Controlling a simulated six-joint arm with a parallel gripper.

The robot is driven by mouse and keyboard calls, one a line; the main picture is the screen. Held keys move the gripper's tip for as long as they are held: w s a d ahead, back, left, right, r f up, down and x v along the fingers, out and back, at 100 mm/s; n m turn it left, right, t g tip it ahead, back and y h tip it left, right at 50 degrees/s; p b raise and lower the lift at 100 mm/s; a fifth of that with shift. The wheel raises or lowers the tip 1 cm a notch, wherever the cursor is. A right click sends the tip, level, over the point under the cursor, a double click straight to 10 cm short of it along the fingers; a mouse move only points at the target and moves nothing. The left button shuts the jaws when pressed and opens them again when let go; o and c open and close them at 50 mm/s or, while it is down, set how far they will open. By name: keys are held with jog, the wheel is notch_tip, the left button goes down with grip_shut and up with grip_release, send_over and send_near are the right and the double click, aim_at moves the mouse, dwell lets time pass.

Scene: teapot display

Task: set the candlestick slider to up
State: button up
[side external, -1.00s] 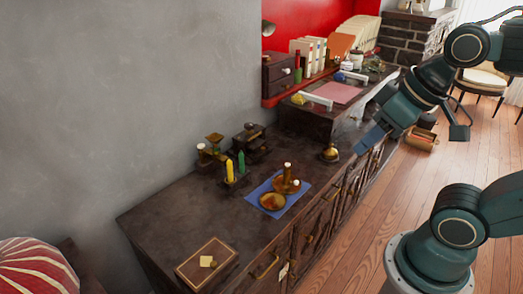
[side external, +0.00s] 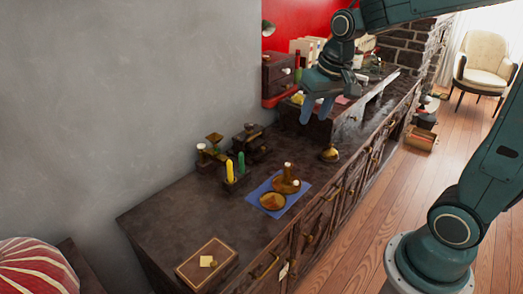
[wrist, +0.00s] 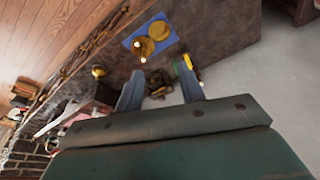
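A holder with a yellow candle (side external: 229,170) and a green candle (side external: 241,162) stands upright on the dark cabinet top. The yellow candle also shows in the wrist view (wrist: 187,62). Brass pieces (side external: 286,182), one with a white-tipped stem, stand on a blue mat (side external: 265,190) in front of it. I cannot tell which of these is the candlestick slider, or its setting. My gripper (side external: 316,116) is open and empty, above the cabinet's far part and apart from the candles. In the wrist view its two fingers (wrist: 160,84) are spread.
A dark scale-like piece (side external: 248,140) stands behind the candles by the wall. A small brass bell-like piece (side external: 330,154) is on the cabinet edge. A brown box (side external: 207,262) lies at the near end. The cabinet top (side external: 180,218) between box and candles is clear.

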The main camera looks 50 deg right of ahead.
jog(key=w+d+f+m+g, duration=0.2)
jog(key=w+d+f+m, duration=0.1)
jog(key=w+d+f, duration=0.6)
jog(key=m+g, duration=0.1)
jog(key=m, duration=0.2)
send_over(296, 181)
notch_tip(296, 181, down, 13)
jog(key=shift+d+y, duration=0.15)
jog(key=shift+y, duration=0.15)
notch_tip(296, 181, down, 14)
jog(key=shift+r, duration=0.25)
grip_shut()
